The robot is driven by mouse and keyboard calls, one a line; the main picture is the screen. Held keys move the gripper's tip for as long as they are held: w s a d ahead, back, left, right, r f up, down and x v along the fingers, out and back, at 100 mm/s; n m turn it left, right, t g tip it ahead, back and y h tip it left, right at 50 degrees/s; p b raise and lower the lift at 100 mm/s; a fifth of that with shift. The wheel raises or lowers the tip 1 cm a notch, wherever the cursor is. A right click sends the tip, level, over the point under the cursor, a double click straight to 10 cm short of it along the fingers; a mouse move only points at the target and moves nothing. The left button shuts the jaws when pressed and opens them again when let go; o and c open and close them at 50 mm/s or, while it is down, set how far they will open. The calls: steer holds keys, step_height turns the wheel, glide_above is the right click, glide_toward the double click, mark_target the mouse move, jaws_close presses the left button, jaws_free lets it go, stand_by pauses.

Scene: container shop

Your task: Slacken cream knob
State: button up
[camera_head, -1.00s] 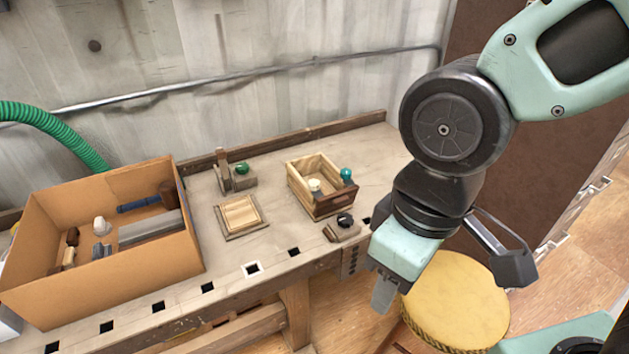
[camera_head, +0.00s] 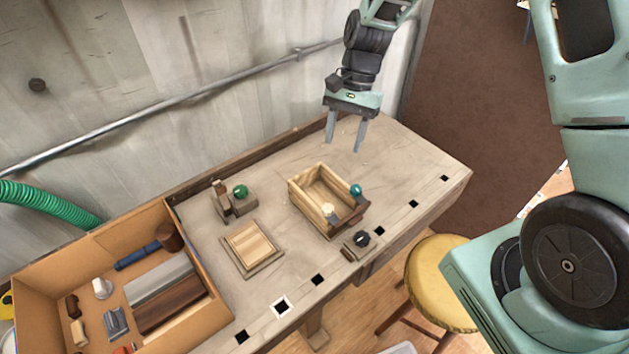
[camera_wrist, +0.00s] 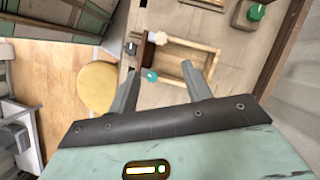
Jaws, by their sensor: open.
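The cream knob (camera_head: 327,209) is small and pale and sits at the front end of an open wooden box (camera_head: 301,199) on the workbench. It also shows in the wrist view (camera_wrist: 158,37), beyond my fingertips. A teal knob (camera_head: 355,190) sits at the same end of the box, to its right. My gripper (camera_head: 344,147) is open and empty, pointing down above the back of the bench, behind the box and apart from both knobs. In the wrist view my fingers (camera_wrist: 160,68) are spread, with the teal knob (camera_wrist: 151,75) showing between them.
A green knob (camera_head: 240,191) on a wooden block and a flat wooden plate (camera_head: 249,246) lie left of the box. A black knob (camera_head: 362,237) is near the bench's front edge. A cardboard box (camera_head: 94,256) of tools is at left. A yellow stool (camera_head: 440,285) stands in front.

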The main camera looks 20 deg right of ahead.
mark_target(328, 207)
steer(key=p+x, duration=0.5)
steer(key=x, duration=1.2)
steer(key=shift+a+f, duration=0.1)
steer(key=shift+f, duration=0.1)
steer(key=shift+c, duration=0.3)
steer(key=c, duration=0.9)
